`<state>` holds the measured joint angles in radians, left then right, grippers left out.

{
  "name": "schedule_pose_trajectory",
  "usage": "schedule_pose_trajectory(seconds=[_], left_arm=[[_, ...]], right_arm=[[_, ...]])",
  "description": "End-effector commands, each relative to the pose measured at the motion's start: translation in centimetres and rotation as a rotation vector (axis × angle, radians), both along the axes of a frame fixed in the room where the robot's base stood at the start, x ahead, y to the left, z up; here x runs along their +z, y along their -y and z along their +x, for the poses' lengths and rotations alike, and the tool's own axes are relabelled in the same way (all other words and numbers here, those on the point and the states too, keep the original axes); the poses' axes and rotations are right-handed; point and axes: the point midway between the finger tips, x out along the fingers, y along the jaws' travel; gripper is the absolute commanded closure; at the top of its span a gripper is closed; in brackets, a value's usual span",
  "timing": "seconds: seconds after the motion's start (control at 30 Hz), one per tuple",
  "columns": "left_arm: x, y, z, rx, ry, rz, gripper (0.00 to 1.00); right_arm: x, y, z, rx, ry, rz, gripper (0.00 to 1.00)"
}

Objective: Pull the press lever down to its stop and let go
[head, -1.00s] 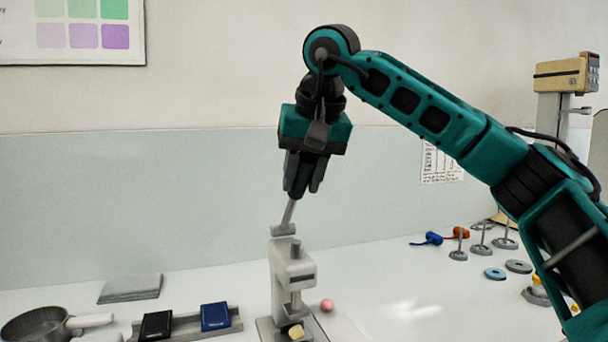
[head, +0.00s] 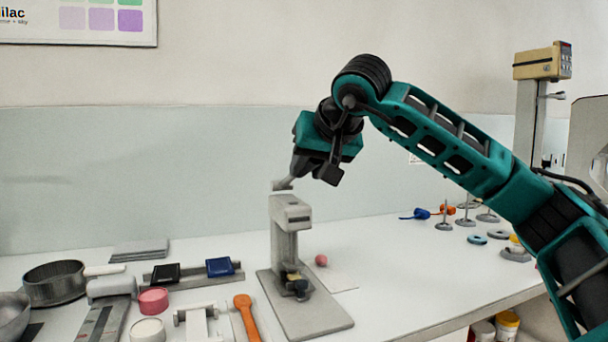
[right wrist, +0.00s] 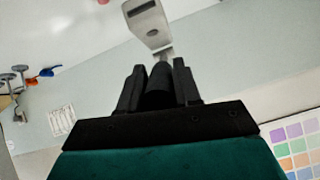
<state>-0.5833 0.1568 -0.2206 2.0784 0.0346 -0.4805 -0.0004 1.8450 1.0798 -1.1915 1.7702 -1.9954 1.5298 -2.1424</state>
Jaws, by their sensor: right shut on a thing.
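The grey press (head: 291,213) stands upright on its flat base plate in the middle of the table. Its lever (head: 283,184) rises from the top of the press and slants up to the right into my right gripper (head: 300,172). The right wrist view shows the fingers (right wrist: 160,85) closed around a dark grip, with the press head (right wrist: 148,22) just beyond them. The gripper is tilted, above and slightly right of the press. A small yellowish piece and a dark piece show low at the front of the press. My left gripper is not in view.
A pink ball (head: 321,260) lies right of the press. Left of it are an orange-handled tool (head: 246,318), a pink pot (head: 153,301), a rail with black and blue blocks, and a round pan (head: 54,283). Weights and discs stand at the back right.

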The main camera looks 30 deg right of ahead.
Motion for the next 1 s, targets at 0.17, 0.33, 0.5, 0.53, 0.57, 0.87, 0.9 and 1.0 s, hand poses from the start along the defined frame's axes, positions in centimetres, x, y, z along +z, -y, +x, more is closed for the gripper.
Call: schedule_pose_trajectory(seconds=[0.17,0.33,0.5,0.53,0.57,0.87,0.9,1.0], left_arm=[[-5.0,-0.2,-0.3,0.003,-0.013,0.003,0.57],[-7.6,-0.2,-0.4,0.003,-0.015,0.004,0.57],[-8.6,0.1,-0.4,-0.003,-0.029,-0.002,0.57],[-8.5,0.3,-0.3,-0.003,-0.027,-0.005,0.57],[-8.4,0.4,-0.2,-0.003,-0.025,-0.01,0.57],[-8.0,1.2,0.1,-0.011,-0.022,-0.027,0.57],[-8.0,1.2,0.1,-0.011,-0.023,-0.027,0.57],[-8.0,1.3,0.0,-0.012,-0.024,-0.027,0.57]], right_arm=[[-3.2,-0.2,-0.6,0.003,0.106,-0.028,1.0],[-4.5,-0.2,-0.9,0.001,0.192,-0.047,1.0],[-5.4,-0.3,-1.0,0.003,0.252,-0.062,1.0],[-5.4,-0.3,-1.1,0.003,0.26,-0.064,1.0],[-5.5,-0.3,-1.1,0.003,0.268,-0.066,1.0],[-5.8,-0.4,-1.1,0.003,0.301,-0.073,1.0],[-5.8,-0.4,-1.1,0.004,0.3,-0.074,1.0],[-5.8,-0.4,-1.1,0.003,0.299,-0.074,1.0]])
